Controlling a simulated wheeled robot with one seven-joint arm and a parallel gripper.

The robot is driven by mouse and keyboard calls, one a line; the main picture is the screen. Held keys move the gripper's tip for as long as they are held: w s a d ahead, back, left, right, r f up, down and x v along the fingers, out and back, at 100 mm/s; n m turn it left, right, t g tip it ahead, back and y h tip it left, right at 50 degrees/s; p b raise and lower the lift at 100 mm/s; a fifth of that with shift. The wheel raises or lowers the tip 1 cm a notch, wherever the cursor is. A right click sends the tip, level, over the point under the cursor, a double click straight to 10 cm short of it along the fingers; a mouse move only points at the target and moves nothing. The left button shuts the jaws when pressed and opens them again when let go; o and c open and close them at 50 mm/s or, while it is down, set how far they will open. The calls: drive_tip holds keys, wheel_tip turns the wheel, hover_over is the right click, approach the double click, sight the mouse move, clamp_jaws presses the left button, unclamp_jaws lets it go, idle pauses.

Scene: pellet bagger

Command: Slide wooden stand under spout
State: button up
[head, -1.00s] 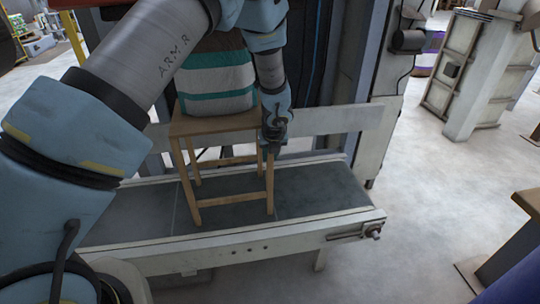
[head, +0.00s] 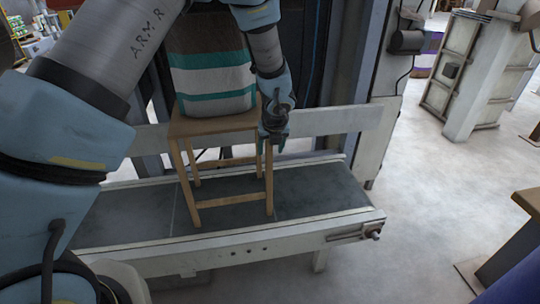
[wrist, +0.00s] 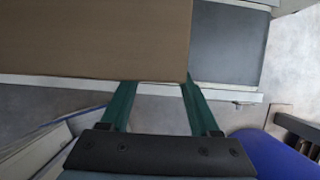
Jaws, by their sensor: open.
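The wooden stand (head: 194,125) is a stool-like frame with a flat top and legs joined by rungs. It stands upright on the conveyor belt. A striped bag (head: 211,73) in brown, white and teal sits on or just over its top; my arm hides the bag's upper part. My gripper (head: 272,146) is at the top's right edge. In the wrist view the stand's flat brown top (wrist: 95,40) fills the upper left. The two green fingers of my gripper (wrist: 155,86) are apart, their tips at the top's near edge; contact cannot be told. No spout is clearly visible.
The conveyor (head: 320,191) has a dark belt, a pale front rail and a back guard (head: 340,119). Bare belt lies on both sides of the stand. A machine column stands behind.

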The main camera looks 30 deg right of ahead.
drive_tip(key=d+v, duration=0.1)
drive_tip(key=v, duration=0.5)
drive_tip(key=shift+a, duration=0.5)
drive_tip(key=shift+s, duration=0.1)
